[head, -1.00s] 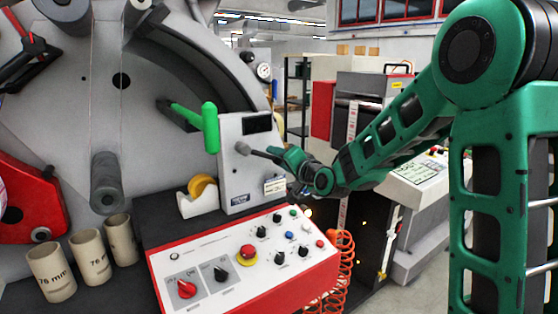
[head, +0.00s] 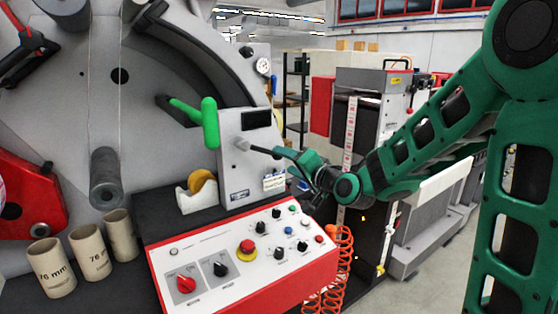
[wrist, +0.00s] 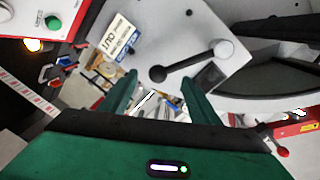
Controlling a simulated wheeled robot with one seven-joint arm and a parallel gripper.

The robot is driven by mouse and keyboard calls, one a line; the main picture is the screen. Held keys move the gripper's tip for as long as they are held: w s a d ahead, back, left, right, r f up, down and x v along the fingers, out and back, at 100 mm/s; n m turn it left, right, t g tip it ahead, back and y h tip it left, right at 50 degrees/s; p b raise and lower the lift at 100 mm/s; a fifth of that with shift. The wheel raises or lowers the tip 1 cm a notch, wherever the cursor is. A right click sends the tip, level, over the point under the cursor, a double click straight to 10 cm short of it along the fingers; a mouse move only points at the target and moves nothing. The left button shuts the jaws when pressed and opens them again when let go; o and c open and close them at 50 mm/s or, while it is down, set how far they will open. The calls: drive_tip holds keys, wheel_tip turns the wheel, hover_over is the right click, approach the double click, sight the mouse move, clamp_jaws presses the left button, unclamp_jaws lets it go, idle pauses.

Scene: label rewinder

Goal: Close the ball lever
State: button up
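The ball lever is a short rod with a dark ball (wrist: 157,73), running from a pale round hub (wrist: 224,49) on a grey box face in the wrist view. In the head view its hub (head: 240,144) is on the upright grey box (head: 235,175), and the rod points right and slightly down. My gripper (wrist: 158,85) is open, with one green finger on each side below the ball. The ball lies ahead of the gap, and contact is not visible. In the head view my gripper (head: 296,160) is just right of the lever's ball end.
A white control panel (head: 205,250) with knobs and a red stop button (head: 247,247) lies below the box. A green handle (head: 210,122) stands left of the box. Cardboard cores (head: 88,252) stand at the left. An orange coiled hose (head: 340,260) hangs at the right.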

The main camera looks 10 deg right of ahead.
drive_tip(key=shift+v, duration=1.55)
drive_tip(key=shift+d, duration=0.1)
drive_tip(key=s+d+f+n+g+h, duration=0.25)
drive_tip(key=s+d+f+g, duration=0.35)
drive_tip(key=s, duration=0.3)
drive_tip(key=s+d+f+n+g+h, duration=0.1)
drive_tip(key=s+d+f+g+h, duration=0.25)
drive_tip(key=s+d+f, duration=0.4)
drive_tip(key=s+d+m+g, duration=0.1)
drive_tip(key=s+d+g, duration=0.1)
drive_tip(key=s, duration=0.9)
drive_tip(key=s+d+m+g+y, duration=0.1)
drive_tip(key=s+g, duration=0.4)
drive_tip(key=s, duration=0.7)
drive_tip(key=shift+d, duration=0.85)
drive_tip(key=shift+f, duration=0.1)
